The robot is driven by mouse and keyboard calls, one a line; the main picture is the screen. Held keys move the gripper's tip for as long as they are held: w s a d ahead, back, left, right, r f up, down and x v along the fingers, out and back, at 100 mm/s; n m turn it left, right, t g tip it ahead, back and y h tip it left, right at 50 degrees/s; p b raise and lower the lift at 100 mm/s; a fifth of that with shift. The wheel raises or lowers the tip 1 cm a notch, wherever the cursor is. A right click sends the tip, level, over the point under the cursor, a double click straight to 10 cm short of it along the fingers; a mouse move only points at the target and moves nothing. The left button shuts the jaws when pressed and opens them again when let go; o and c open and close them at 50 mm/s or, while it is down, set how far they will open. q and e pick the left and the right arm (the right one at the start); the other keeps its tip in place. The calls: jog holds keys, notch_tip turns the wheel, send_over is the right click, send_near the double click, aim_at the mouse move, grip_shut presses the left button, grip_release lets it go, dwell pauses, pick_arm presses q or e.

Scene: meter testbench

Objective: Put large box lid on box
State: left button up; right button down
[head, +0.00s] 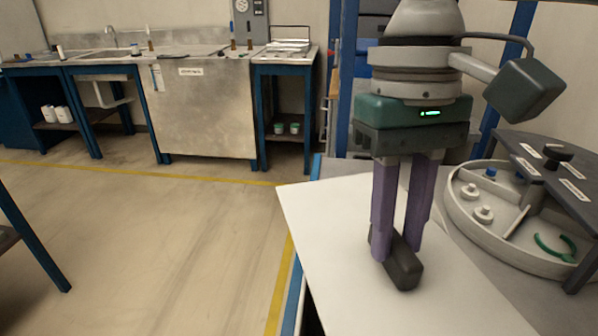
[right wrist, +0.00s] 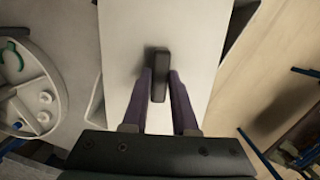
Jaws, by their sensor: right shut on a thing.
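The large box lid (head: 340,235) is a flat white panel with a dark bar handle (head: 407,270) on top. My right gripper (head: 400,252) points down with its purple fingers on either side of the handle and is shut on it. In the right wrist view the handle (right wrist: 159,78) sits between the fingertips, with the white lid (right wrist: 190,30) behind it. The lid's left corner reaches out past the blue bench edge. I cannot make out the box; the lid may hide it. I cannot tell whether the lid is raised or resting. My left gripper is not in view.
A round grey tray (head: 458,207) with small white knobs and a green part stands right of the lid. A dark labelled plate (head: 562,165) on legs stands over its right side. Open floor lies to the left, with a steel workbench (head: 205,115) at the back.

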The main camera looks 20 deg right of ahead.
jog(key=shift+f, duration=0.15)
jog(key=c, duration=0.6)
grip_release()
